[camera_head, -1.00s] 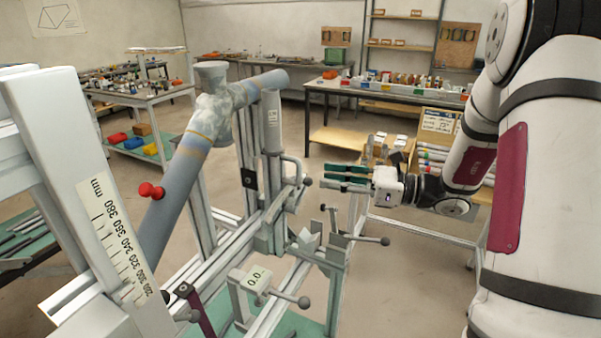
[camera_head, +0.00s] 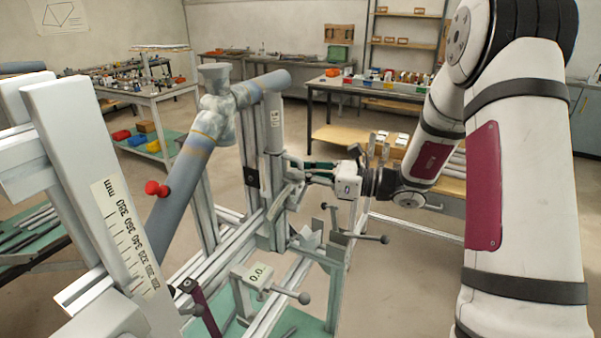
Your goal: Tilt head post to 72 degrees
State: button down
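The head post (camera_head: 274,122) is the grey upright with a small label, standing on the jig frame. A grey tube (camera_head: 183,178) with a pale lumpy joint (camera_head: 217,103) runs from its top down to the left. A lever (camera_head: 294,172) with a dark knob sits at the post's lower right; its end is now hidden by my fingers. My gripper (camera_head: 308,172) is at this lever, its fingers pointing left toward the post. Whether the fingers are closed on the lever cannot be made out. The post looks close to upright.
A white beam with a millimetre scale (camera_head: 122,232) stands at the left front. Workbenches stand behind, with open floor between.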

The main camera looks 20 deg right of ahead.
jog(key=s+a+f+n+p, duration=0.1)
jog(key=s+a+n, duration=0.2)
jog(key=s+a, duration=0.2)
jog(key=shift+s+a+f+h+p, duration=0.15)
jog(key=shift+f+h+p, duration=0.05)
jog(key=shift+h+p, duration=0.2)
jog(key=c, duration=1.7)
grip_release()
jog(key=shift+o, duration=0.2)
jog(key=v, duration=1.2)
jog(key=shift+r+n, duration=0.1)
jog(key=shift+n, duration=0.2)
